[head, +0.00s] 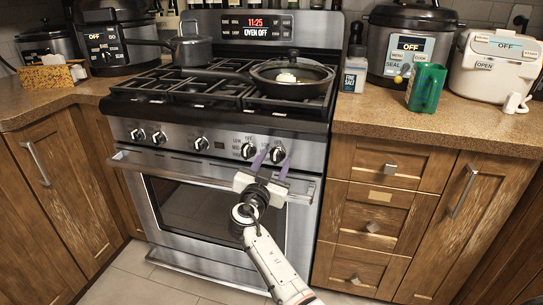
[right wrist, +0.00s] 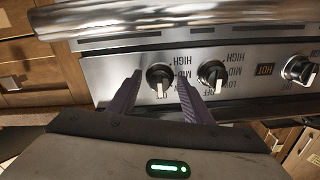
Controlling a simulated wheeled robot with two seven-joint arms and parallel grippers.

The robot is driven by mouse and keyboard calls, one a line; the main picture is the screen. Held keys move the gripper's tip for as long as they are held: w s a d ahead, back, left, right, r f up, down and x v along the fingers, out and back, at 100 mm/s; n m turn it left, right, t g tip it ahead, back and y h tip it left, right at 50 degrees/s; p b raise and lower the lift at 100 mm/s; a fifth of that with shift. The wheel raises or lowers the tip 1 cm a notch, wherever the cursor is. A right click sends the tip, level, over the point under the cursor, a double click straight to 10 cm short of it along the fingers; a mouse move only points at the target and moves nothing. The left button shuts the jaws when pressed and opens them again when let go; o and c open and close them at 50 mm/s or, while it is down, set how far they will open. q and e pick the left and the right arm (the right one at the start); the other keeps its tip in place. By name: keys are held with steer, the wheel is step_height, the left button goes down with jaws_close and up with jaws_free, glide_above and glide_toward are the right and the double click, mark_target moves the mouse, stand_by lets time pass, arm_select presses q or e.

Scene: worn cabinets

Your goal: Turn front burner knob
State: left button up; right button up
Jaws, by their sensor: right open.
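A steel stove has a row of several black and silver knobs on its front panel. The rightmost knob (head: 277,155) is between the fingers of my open right gripper (head: 273,157). In the right wrist view, which is upside down, this knob (right wrist: 158,80) shows between the two purple fingertips, with a gap on each side. My right gripper (right wrist: 159,76) holds nothing. The neighbouring knob (head: 248,150) is just left of the left finger; in the right wrist view that knob (right wrist: 211,74) is right of the fingers. My left gripper is not in view.
The oven door handle (head: 190,175) runs below the knobs, near my right gripper. A pan (head: 300,92) sits on the right front burner, holding something pale. A saucepan (head: 192,50) is at the back left. Drawers (head: 388,165) stand right of the stove.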

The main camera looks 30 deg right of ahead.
steer(key=c, duration=1.1)
steer(key=shift+o, duration=0.2)
